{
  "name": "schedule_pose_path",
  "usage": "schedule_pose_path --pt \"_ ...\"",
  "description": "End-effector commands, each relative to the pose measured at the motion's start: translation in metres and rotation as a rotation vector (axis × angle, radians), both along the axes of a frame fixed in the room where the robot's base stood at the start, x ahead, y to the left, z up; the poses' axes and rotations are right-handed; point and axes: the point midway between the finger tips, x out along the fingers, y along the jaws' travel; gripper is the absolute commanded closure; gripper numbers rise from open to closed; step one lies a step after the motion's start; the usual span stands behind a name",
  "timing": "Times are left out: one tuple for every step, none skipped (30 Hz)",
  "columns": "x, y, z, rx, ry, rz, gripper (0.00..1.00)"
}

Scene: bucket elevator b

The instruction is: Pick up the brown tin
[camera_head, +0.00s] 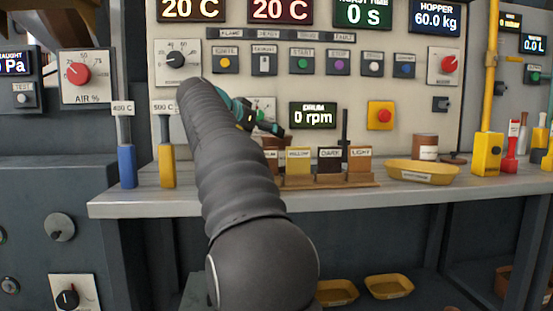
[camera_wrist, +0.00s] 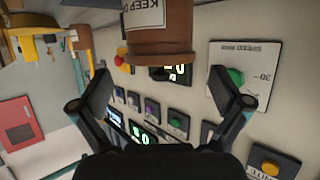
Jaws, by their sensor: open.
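A brown tin with a white label reading "KEEP D…" (camera_wrist: 160,35) is close at the top middle of the upside-down wrist view, partly cut off by the frame. My gripper (camera_wrist: 160,95) is open, with one finger on each side of the picture; the tin is ahead, apart from both fingers. In the head view my gripper (camera_head: 262,122) is beyond my arm, above the shelf; a brown rim (camera_head: 272,141) shows just below it, mostly hidden. Another brown tin with a white label (camera_head: 425,141) stands farther right on the shelf.
Several labelled boxes (camera_head: 299,158) stand in a wooden rack on the shelf (camera_head: 330,197). A yellow tray (camera_head: 423,172) lies to the right. Blue (camera_head: 127,166) and yellow (camera_head: 166,166) holders stand at left. The control panel (camera_head: 405,100) rises close behind.

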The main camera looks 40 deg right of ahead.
Motion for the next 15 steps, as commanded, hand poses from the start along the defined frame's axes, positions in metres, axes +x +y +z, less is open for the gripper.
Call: schedule_pose_path --pt "0.000 -0.003 -0.001 0.000 0.000 -0.001 0.00" --pt "0.001 -0.004 -0.002 0.000 0.000 0.000 0.00" --pt "0.001 -0.005 -0.002 0.000 0.000 0.000 0.00" --pt "0.001 -0.006 -0.002 0.000 0.000 0.001 0.00" --pt "0.002 -0.007 -0.003 0.000 0.000 0.001 0.00" --pt "0.002 -0.008 -0.003 0.000 0.001 0.001 0.00" --pt "0.003 -0.010 -0.004 0.000 0.001 0.001 0.00" --pt "0.003 -0.012 -0.004 0.000 0.001 0.001 0.00" --pt "0.004 -0.016 -0.005 0.000 0.001 0.002 0.00" --pt "0.005 -0.020 -0.007 0.000 0.002 0.001 0.00" --pt "0.006 -0.024 -0.008 0.000 0.003 0.000 0.00" --pt "0.007 -0.029 -0.009 0.000 0.002 0.000 0.00" --pt "0.008 -0.033 -0.010 0.001 0.002 0.001 0.00" --pt "0.009 -0.037 -0.012 0.001 0.002 0.002 0.00" --pt "0.010 -0.042 -0.014 0.001 0.002 0.001 0.00"
